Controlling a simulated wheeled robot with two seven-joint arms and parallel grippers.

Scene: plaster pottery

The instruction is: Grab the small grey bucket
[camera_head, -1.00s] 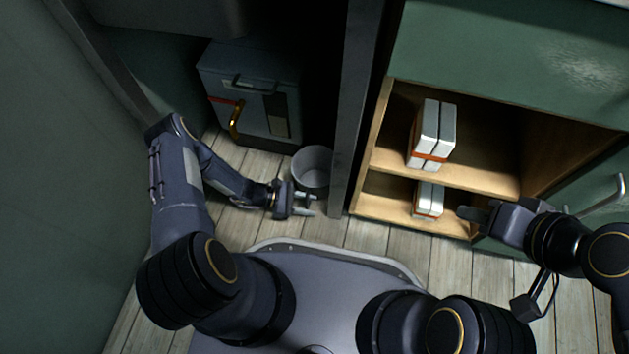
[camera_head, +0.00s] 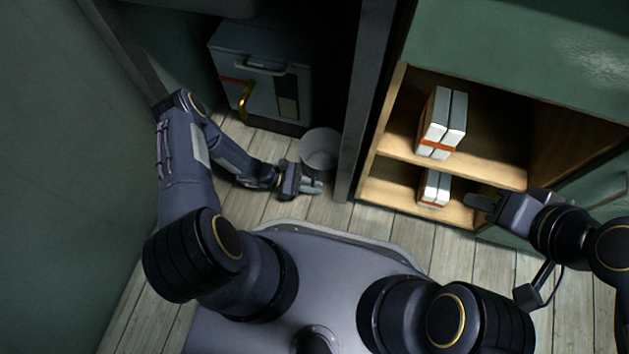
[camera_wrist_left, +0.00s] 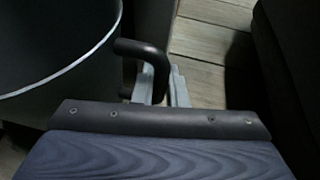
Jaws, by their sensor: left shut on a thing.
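The small grey bucket (camera_head: 320,142) stands upright on the floor between the dark cabinet and a grey post. My left gripper (camera_head: 314,187) is at its near side, low down. In the left wrist view the bucket (camera_wrist_left: 50,85), with its pale rim, fills the left side. A dark bent handle (camera_wrist_left: 140,48) sticks out from its side. The left fingers (camera_wrist_left: 164,88) are shut on this handle, which runs down between them. My right gripper (camera_head: 480,203) is far to the right, by the open shelf; its finger gap is not clear.
A dark metal cabinet (camera_head: 262,85) with a brass handle stands behind the bucket. The grey post (camera_head: 362,100) rises close on the bucket's right. The wooden shelf (camera_head: 395,150) holds white boxes with red bands (camera_head: 441,122). Plank floor is clear at the front.

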